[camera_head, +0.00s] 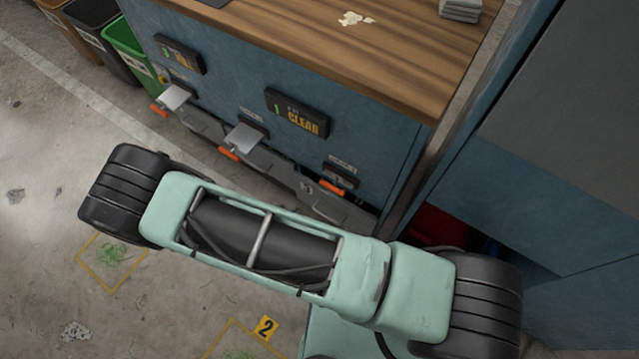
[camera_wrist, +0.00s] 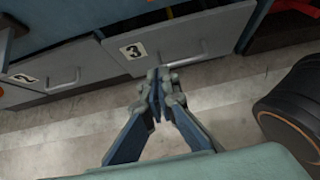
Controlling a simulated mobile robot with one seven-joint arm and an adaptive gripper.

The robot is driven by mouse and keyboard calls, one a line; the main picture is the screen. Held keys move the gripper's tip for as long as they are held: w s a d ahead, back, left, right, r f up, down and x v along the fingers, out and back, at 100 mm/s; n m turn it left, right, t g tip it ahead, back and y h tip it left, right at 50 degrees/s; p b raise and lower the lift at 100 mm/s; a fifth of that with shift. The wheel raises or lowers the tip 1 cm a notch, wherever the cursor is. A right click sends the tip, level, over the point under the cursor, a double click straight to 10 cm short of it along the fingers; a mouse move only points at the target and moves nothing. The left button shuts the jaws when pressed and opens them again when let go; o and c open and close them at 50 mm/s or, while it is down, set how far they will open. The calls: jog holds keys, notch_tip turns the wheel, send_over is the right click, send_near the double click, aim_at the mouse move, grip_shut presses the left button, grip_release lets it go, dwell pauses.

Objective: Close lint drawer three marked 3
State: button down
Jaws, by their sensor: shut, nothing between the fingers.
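Lint drawer three has a grey front (camera_wrist: 215,35) with a bar handle and a white label (camera_wrist: 133,50) marked 3 in the wrist view. A dark gap shows behind its top edge, so it appears to stand partly open. In the head view, drawer three (camera_head: 340,208) is low on the blue cabinet, partly hidden by my arm. My gripper (camera_wrist: 158,84) is shut and empty, its fingertips in front of the drawer front, just below the label and left of the handle; whether they touch it I cannot tell. My arm hides the gripper in the head view.
Drawer two (camera_wrist: 45,72) is left of drawer three. The blue cabinet (camera_head: 225,85) has a wooden top (camera_head: 400,55), black display boxes and orange tabs. Bins (camera_head: 130,50) stand at upper left. A red object (camera_head: 440,226) is right of the drawers. The concrete floor at left is mostly clear.

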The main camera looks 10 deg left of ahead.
aim_at(320, 189)
jog(key=b+x, duration=0.1)
jog(key=x, duration=0.3)
jog(key=w+r+b+x, duration=0.1)
jog(key=x, duration=0.3)
jog(key=b+x, duration=0.1)
jog(key=x, duration=0.3)
jog(key=shift+w+d+r+b, duration=0.1)
jog(key=shift+w+r+b, duration=0.2)
jog(key=shift+b, duration=0.05)
jog(key=shift+w+d+r, duration=0.1)
jog(key=shift+w+d, duration=0.15)
jog(key=shift+w, duration=0.3)
jog(key=shift+w+d, duration=0.3)
jog(key=shift+w, duration=0.4)
jog(key=shift+w+d, duration=0.3)
jog(key=shift+w, duration=0.4)
